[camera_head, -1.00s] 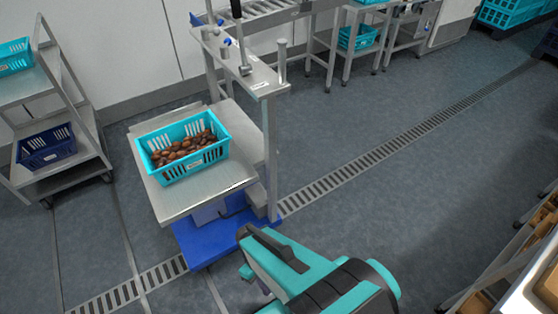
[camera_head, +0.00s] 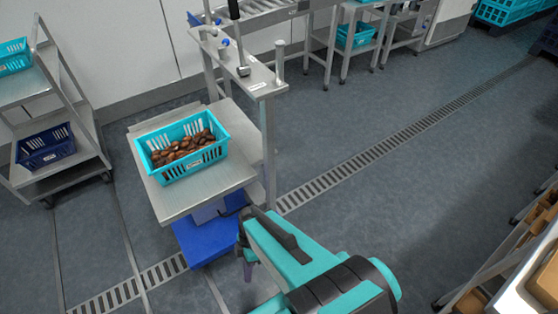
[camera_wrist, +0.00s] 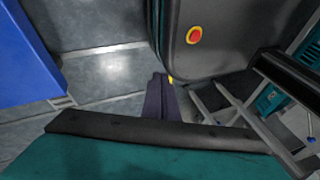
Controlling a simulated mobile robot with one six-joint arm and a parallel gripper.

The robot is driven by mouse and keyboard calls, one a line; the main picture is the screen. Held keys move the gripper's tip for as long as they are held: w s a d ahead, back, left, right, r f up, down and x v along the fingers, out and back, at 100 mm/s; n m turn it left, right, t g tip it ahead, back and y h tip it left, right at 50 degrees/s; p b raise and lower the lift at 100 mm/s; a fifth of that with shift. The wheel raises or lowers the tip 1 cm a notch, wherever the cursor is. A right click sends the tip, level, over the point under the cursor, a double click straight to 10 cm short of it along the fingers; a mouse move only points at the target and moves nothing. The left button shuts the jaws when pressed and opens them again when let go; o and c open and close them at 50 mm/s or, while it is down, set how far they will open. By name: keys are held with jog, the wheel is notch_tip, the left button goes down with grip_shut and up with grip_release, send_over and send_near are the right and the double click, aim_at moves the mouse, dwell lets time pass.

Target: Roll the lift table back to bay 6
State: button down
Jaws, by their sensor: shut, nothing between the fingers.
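The lift table (camera_head: 165,205) stands left of centre in the head view. Its grey platform carries a turquoise crate (camera_head: 188,167) of brown dates, and its blue base (camera_head: 205,240) is low over the floor drain. The blue base seems to show at the left edge of the wrist view (camera_wrist: 30,60). My gripper (camera_head: 250,272) is just right of the blue base, partly hidden by my arm. Its dark purple fingers (camera_wrist: 160,85) are shut and empty, pointing at the floor, apart from the blue base. No bay 6 marking is readable.
A shelf trolley (camera_head: 75,165) with a dark blue crate (camera_head: 45,147) stands at left. A steel stand (camera_head: 262,80) rises behind the lift table's right side. The slotted drain (camera_head: 380,145) crosses the floor. Open floor (camera_head: 400,190) lies at right, before a rack with boxes (camera_head: 515,235).

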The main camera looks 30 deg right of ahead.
jog(key=w+d+r+n+t+y+p, duration=0.1)
jog(key=w+d+r+n+t+p, duration=0.15)
jog(key=w+d+r, duration=0.55)
jog(key=w+d+r+n+t+y+p, duration=0.2)
jog(key=w+d+r+t+p, duration=0.3)
jog(key=r, duration=0.5)
jog(key=d+r+m+t+h+p, duration=0.1)
jog(key=d+r+m+p, duration=0.1)
jog(key=d+r, duration=0.4)
jog(key=d+r+m+t+h+p, duration=0.1)
jog(key=d+r+p, duration=0.1)
jog(key=d+r, duration=0.5)
jog(key=d, duration=0.6)
jog(key=shift+m, duration=0.35)
jog(key=shift+w+a, duration=0.1)
jog(key=shift+w, duration=0.1)
jog(key=w+a+f+b, duration=0.3)
jog(key=w+f+b, duration=0.4)
jog(key=w, duration=0.1)
jog(key=shift+w+a+f, duration=0.25)
jog(key=shift+a+f, duration=0.05)
jog(key=shift+f, duration=0.1)
